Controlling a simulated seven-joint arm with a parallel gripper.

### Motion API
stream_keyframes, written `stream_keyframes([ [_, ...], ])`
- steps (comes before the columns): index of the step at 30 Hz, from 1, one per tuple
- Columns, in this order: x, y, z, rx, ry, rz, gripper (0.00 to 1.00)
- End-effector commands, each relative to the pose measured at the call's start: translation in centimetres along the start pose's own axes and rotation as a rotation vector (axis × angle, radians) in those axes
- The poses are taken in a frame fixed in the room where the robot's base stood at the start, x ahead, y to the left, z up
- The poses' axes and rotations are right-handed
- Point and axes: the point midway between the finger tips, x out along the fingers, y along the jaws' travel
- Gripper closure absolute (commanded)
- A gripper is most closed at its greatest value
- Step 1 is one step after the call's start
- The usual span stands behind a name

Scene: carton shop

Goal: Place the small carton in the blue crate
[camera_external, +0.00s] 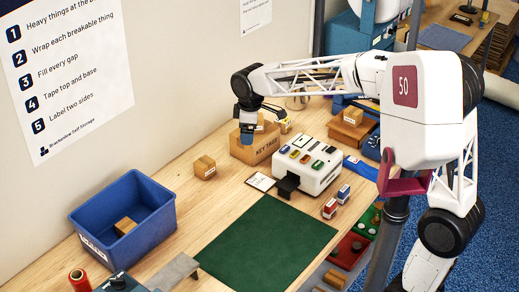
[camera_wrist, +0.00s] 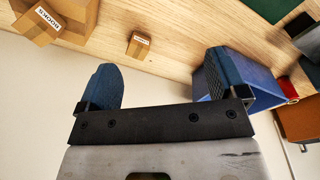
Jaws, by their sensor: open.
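The blue crate (camera_external: 152,238) stands on the bench at the left in the external view, with a small carton (camera_external: 125,226) inside. It also shows, partly behind a finger, in the wrist view (camera_wrist: 262,98).
A green mat (camera_external: 268,243) lies clear in front. A red tape roll (camera_external: 80,280) is near the crate. Bare wood surrounds the bench carton.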

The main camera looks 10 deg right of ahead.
Motion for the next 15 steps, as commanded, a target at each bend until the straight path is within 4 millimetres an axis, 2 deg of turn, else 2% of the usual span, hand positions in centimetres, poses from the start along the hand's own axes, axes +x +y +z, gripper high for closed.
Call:
stream_keyframes([
  [1, -0.6, 0.5, 2.4, 0.052, 0.002, 0.006, 0.09],
  [7, -1.9, 1.0, 10.6, 0.255, 0.01, 0.027, 0.09],
  [15, -3.1, -0.3, 21.1, 0.526, 0.021, 0.055, 0.09],
])
